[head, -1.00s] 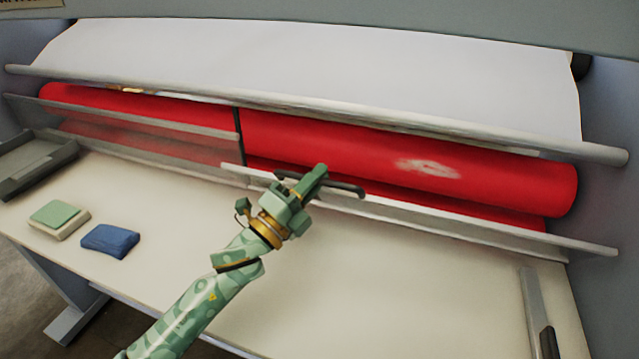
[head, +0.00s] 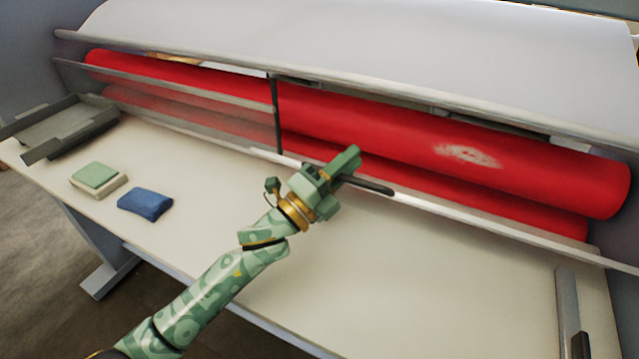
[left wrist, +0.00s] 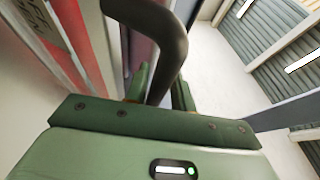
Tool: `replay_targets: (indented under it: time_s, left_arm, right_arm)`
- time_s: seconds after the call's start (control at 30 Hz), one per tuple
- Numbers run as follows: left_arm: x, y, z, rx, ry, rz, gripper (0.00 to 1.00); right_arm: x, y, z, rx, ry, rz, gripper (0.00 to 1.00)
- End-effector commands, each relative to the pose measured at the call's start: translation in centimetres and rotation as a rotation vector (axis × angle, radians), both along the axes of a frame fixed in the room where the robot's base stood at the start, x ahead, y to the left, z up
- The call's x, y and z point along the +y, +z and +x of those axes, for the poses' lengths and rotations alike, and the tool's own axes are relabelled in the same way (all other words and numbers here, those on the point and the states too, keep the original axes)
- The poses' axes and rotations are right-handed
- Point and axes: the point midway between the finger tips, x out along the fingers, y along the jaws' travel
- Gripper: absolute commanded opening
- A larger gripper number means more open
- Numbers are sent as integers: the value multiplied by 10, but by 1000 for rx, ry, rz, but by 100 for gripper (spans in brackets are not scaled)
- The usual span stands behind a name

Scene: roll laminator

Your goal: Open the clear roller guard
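The right section of the clear roller guard (head: 460,213) shows in the head view as a pale strip low along the front of the red rollers (head: 400,130), which stand uncovered above it. The left section (head: 185,112) still stands as a see-through panel before the rollers. A dark bar handle (head: 375,187) is on the right section's front edge. My left gripper (head: 345,168) is at this handle. In the left wrist view the handle (left wrist: 165,50) curves down between the two green fingers (left wrist: 160,92), which appear closed around it. My right gripper is not in view.
A grey tray (head: 30,130) sits at the table's left end. A dark-handled fixture (head: 567,310) is at the right. The table middle (head: 420,270) is clear.

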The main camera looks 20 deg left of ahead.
Motion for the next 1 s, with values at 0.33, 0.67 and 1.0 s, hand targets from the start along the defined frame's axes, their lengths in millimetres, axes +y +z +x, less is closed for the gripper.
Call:
replay_targets:
  time_s: [0.33, 0.67, 1.0]
  left_arm:
    - [48, -33, -64, -2, 2, 0, 21]
    - [81, -56, -110, -2, 0, 0, 21]
    - [85, -58, -116, -2, 1, 1, 21]
  right_arm:
    - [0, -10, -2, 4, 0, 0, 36]
    - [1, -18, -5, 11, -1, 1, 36]
    - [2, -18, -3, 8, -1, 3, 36]
